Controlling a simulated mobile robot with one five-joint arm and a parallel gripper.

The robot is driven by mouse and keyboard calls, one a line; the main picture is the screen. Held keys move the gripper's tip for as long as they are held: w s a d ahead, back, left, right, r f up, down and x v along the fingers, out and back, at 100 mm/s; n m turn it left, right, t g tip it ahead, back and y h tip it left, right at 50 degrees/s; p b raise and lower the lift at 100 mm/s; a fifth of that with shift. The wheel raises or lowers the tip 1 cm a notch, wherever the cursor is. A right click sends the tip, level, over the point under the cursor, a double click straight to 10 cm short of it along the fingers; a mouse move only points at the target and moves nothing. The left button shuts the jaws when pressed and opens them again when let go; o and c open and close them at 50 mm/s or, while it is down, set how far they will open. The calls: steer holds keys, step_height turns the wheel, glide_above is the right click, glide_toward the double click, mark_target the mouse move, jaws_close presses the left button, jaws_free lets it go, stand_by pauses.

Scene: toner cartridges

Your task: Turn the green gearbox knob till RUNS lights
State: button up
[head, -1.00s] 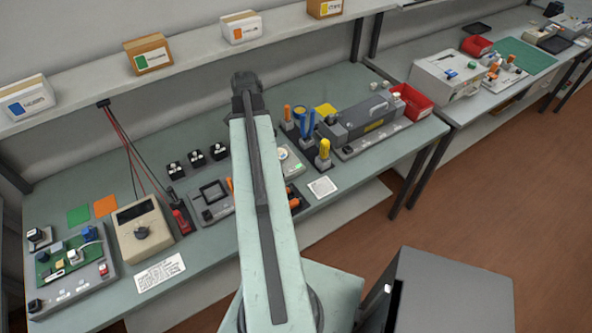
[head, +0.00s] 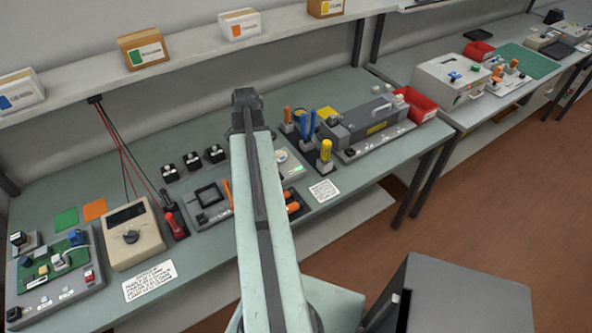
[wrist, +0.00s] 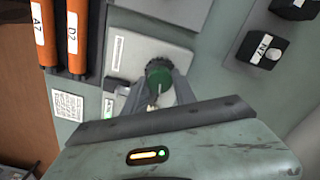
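The green gearbox knob (wrist: 158,82) sits on a pale grey plate (wrist: 150,52) in the wrist view. My gripper (wrist: 159,76) has one finger on each side of the knob, and both fingertips appear to touch it. A small green-lit patch (wrist: 108,108) shows at the plate's lower left; its lettering is too small to read. In the head view my arm hides most of the gearbox, and only its right part with a green glow (head: 297,171) shows.
Two orange handles (wrist: 78,35) lie close to the left of the plate in the wrist view, and a black block (wrist: 262,48) stands to the right. In the head view a beige meter (head: 133,235) and a green circuit board (head: 55,262) are left of my arm.

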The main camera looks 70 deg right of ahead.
steer(key=m, duration=0.5)
steer(key=shift+m, duration=0.4)
steer(key=m, duration=0.4)
steer(key=shift+s+m, duration=0.1)
steer(key=shift+m, duration=0.3)
steer(key=m, duration=1)
steer(key=shift+a, duration=0.1)
steer(key=o, duration=1)
steer(key=shift+o, duration=0.2)
